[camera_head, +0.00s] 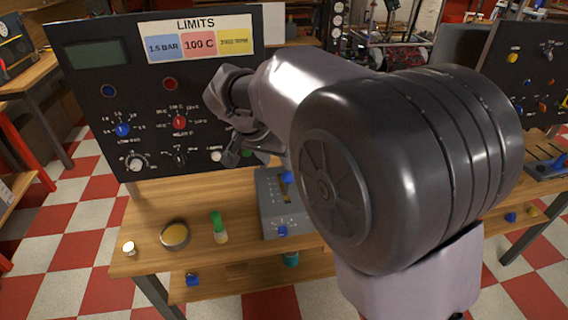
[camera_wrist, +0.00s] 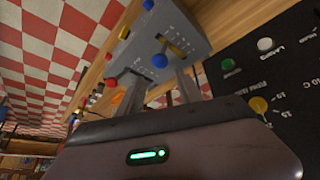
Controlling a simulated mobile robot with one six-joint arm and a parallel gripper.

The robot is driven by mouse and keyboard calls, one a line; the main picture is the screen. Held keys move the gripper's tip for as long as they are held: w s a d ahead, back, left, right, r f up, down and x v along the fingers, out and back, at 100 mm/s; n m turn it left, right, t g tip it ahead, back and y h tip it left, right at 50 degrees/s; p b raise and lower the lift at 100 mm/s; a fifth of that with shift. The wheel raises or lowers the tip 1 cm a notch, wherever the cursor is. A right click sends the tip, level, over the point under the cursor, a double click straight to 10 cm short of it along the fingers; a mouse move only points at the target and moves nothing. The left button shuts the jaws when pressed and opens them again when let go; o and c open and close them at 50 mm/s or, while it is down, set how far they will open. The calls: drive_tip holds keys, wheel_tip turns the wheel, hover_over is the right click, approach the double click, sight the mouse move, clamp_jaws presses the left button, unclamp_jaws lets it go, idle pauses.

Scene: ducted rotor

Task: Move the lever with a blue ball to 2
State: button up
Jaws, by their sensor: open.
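A grey lever box (camera_head: 270,211) sits on the wooden bench below the black panel, partly hidden by my arm in the head view. A blue ball (camera_head: 287,178) is at the panel-side end of the box's slot. In the wrist view, the grey box (camera_wrist: 196,30) shows its slot, with the blue ball (camera_wrist: 160,60) beyond my fingers. The scale marks are too small to read. My gripper (camera_head: 236,155) is in front of the panel, above and left of the box. In the wrist view, my gripper (camera_wrist: 161,88) is open, its fingers apart with nothing between them.
The black panel (camera_head: 80,105) with knobs and buttons stands close behind my gripper. A second blue knob (camera_head: 282,230) is on the box's front.

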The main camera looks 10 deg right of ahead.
drive_tip(key=p+v, duration=0.1)
drive_tip(key=v, duration=0.5)
drive_tip(key=s+d+f+n+y, duration=0.1)
drive_tip(key=s+y, duration=0.2)
drive_tip(key=s, duration=1)
drive_tip(key=s+d+f+n+t+y, duration=0.1)
drive_tip(key=s+y, duration=0.1)
drive_tip(key=s, duration=1.1)
drive_tip(key=shift+s+d+f+y, duration=0.15)
drive_tip(key=shift+s+d+y, duration=0.1)
drive_tip(key=shift+s+y, duration=0.15)
idle(0.6)
